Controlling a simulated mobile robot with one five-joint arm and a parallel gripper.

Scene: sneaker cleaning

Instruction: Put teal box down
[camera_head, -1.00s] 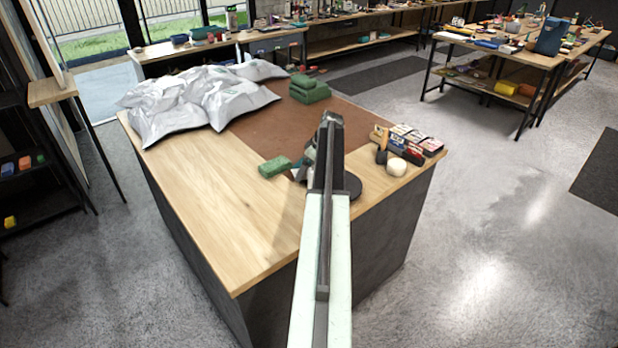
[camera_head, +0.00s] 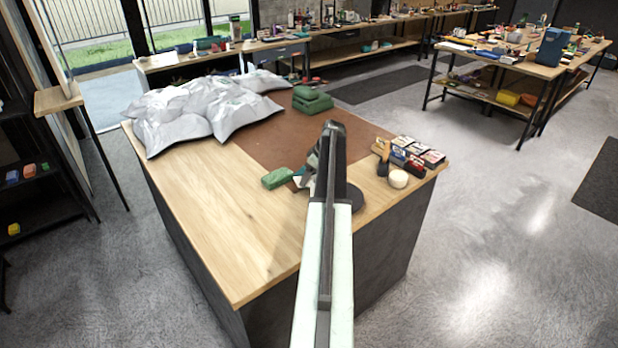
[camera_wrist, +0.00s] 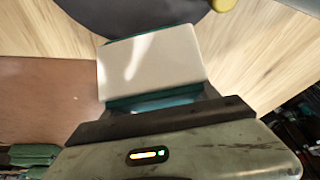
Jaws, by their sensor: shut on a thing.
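The teal box (camera_wrist: 150,68) is in my gripper (camera_wrist: 155,112) in the wrist view. It has a pale, whitish broad face and teal edges. My gripper is shut on it. In the head view my gripper (camera_head: 308,172) is low over the near part of the workbench (camera_head: 215,215), and my arm hides most of the box. A bit of teal shows beside the jaws. I cannot tell whether the box touches the bench top. A dark round disc (camera_wrist: 140,12) lies just beyond the box in the wrist view.
A green block (camera_head: 277,178) lies just left of my gripper. Stacked green pieces (camera_head: 312,100) sit farther back on the brown mat (camera_head: 265,135). White bags (camera_head: 200,108) fill the back left. A brush, a round pale tin (camera_head: 398,179) and small boxes stand right. Bare wood lies front left.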

